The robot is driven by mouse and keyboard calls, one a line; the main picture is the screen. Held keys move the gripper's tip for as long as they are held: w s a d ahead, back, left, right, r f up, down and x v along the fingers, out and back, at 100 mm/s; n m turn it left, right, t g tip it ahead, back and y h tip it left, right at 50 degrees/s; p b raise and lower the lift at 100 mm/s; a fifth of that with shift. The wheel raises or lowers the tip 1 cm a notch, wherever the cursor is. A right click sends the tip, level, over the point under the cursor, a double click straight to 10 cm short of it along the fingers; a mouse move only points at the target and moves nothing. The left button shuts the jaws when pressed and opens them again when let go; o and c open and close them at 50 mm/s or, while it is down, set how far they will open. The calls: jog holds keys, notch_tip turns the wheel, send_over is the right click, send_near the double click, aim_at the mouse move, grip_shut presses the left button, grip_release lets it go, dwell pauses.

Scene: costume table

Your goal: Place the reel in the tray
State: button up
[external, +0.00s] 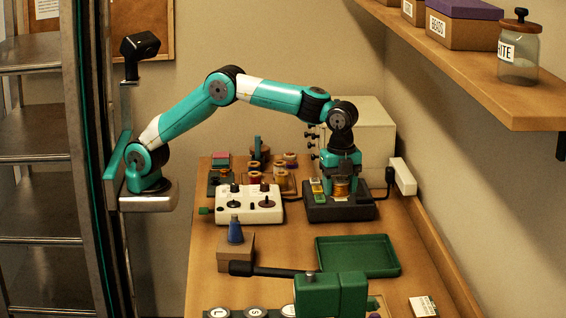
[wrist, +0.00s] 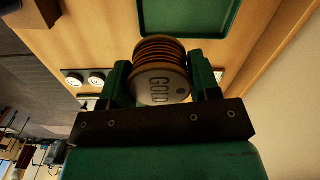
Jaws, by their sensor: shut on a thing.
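The green tray (external: 358,257) lies empty on the table, nearer the camera than the reel. Part of the tray shows at the top of the wrist view (wrist: 190,20).
A white box with dark knobs (external: 262,208) stands left of the reel, with several spools behind it. A blue cone on a block (external: 236,232) stands left of the tray. A green device (external: 330,295) is in front. A wall shelf (external: 480,75) juts out at upper right.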

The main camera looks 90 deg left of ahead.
jog(key=p, duration=0.2)
send_over(339, 261)
notch_tip(339, 261, down, 15)
jog(key=shift+d+f, duration=0.1)
jog(key=shift+f, duration=2.35)
jog(key=shift+f, duration=0.2)
jog(key=o, duration=0.9)
jog(key=shift+o, duration=0.2)
jog(key=shift+r, duration=0.1)
